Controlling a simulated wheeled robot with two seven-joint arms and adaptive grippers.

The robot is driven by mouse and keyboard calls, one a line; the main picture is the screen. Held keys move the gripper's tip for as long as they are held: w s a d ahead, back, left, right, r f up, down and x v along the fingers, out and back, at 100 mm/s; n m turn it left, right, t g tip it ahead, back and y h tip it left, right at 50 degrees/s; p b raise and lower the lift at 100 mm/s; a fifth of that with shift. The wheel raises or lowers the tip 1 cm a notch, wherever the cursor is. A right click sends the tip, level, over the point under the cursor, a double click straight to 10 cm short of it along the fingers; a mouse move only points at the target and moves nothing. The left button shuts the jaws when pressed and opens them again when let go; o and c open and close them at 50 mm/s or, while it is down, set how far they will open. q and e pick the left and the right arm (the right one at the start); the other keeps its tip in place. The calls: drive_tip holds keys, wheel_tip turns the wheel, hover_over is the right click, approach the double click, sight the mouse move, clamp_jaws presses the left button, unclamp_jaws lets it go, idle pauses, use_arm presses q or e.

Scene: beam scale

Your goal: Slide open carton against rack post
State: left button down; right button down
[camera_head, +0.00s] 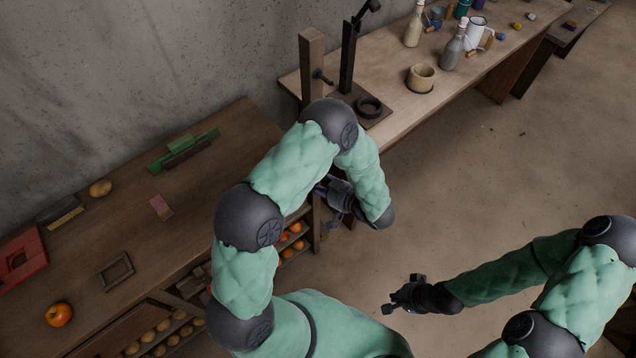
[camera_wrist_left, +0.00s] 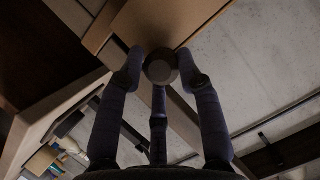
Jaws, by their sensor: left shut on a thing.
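No carton can be made out in either view. A square wooden post (camera_head: 312,62) with a dark peg stands upright at the back, between the two benches. My left gripper (camera_head: 335,190) is beside the bench edge, partly hidden by my arm in the head view. In the left wrist view its fingers close on a dark round knob-like thing (camera_wrist_left: 161,67), with a pale brown panel (camera_wrist_left: 165,22) behind. What the knob belongs to is unclear. My right gripper (camera_head: 402,294) is empty over the bare floor, its fingers apart.
Open floor lies right.

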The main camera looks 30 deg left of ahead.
use_arm(q)
drive_tip(key=shift+w+d+f, duration=0.1)
drive_tip(key=shift+w, duration=0.15)
drive_tip(key=shift+w+d, duration=0.15)
drive_tip(key=shift+w, duration=0.2)
drive_tip(key=shift+w+d, duration=0.1)
drive_tip(key=shift+w, duration=0.1)
idle(0.7)
drive_tip(key=c, duration=0.8)
unclamp_jaws()
drive_tip(key=shift+o, duration=0.2)
drive_tip(key=v, duration=1.2)
